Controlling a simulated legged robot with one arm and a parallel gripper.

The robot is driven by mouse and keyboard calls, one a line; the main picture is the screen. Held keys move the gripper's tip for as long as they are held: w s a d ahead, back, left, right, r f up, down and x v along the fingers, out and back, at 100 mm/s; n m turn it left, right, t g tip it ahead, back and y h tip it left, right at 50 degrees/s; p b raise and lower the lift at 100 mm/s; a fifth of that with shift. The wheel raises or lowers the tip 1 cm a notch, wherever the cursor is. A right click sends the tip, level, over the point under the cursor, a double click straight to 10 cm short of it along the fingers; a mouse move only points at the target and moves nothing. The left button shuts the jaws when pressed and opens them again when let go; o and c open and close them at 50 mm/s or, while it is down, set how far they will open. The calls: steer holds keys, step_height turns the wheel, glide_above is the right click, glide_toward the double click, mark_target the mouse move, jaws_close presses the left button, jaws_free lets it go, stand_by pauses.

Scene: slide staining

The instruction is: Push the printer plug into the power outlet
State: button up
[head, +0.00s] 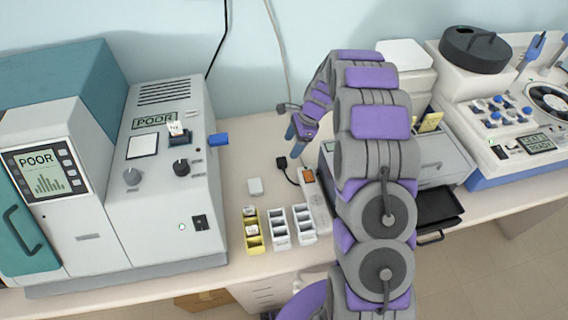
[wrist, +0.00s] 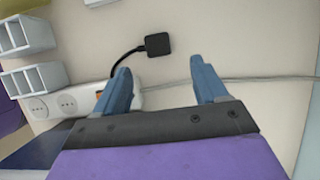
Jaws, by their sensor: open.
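A black plug (head: 281,162) lies on the bench near the power strip, with a short black cord curving toward the strip. It also shows in the wrist view (wrist: 158,44), just beyond and between my fingertips, not touching them. The white power strip (head: 317,204) has an orange switch at its far end and is partly hidden by my arm. Its round sockets show at the left in the wrist view (wrist: 52,107). My gripper (head: 297,134) is open and empty, its two blue fingers (wrist: 160,68) pointing toward the plug. Where the cord ends is hidden behind one finger.
Yellow (head: 253,235) and white (head: 279,228) slide racks stand left of the strip. A large grey machine (head: 170,190) is at the left, and a grey printer-like unit (head: 441,160) is partly behind my arm.

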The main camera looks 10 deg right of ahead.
mark_target(283, 160)
steer(key=a+f, duration=0.2)
steer(key=shift+a+f, duration=0.3)
steer(key=shift+d, duration=0.4)
steer(key=shift+s+d+f, duration=0.1)
steer(key=shift+d+f, duration=0.05)
steer(key=shift+d, duration=0.05)
steer(key=shift+f+b, duration=0.3)
steer(key=shift+f, duration=0.05)
steer(key=x, duration=0.2)
steer(key=b+x, duration=0.1)
steer(key=x, duration=0.1)
steer(key=shift+s+a+f, duration=0.1)
steer(key=shift+a+f, duration=0.05)
steer(key=shift+a, duration=0.3)
steer(key=shift+d, duration=0.25)
steer(key=shift+c, duration=0.7)
steer(key=c, duration=0.9)
